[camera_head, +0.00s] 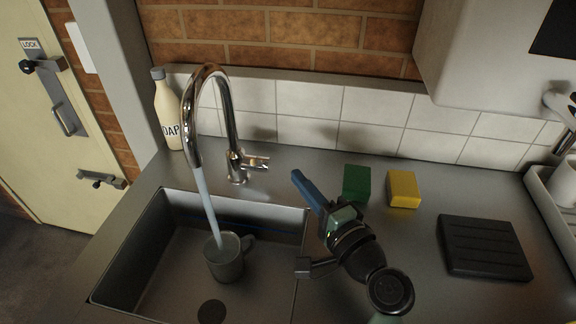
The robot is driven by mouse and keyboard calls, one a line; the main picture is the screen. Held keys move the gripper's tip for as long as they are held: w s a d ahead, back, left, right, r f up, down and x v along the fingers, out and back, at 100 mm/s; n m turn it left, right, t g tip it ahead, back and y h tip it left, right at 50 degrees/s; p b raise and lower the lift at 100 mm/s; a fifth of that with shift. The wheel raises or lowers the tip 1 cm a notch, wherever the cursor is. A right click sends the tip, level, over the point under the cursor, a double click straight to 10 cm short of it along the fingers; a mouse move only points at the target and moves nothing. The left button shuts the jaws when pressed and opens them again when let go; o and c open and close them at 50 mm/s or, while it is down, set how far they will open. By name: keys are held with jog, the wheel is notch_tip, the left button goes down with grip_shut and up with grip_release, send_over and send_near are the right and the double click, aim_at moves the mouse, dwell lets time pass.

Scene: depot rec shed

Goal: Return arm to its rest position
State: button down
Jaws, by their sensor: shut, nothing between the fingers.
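My gripper (298,178) shows at the centre of the head view, its blue fingers shut together with nothing between them. It points up and left over the counter, just right of the sink (302,235). My dark arm links run from it down to the bottom edge of the view, over the counter. The gripper appears apart from the tap and the blocks.
Water runs from the chrome tap (222,100) into a grey mug (226,264) in the sink. A soap bottle (168,110) stands behind. Green (357,182) and yellow (404,189) blocks and a black ridged slab (485,247) lie right. A white cabinet (470,45) overhangs.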

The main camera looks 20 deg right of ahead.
jog(key=shift+s+d+f, duration=0.1)
jog(key=shift+s+f, duration=0.1)
jog(key=shift+s, duration=0.25)
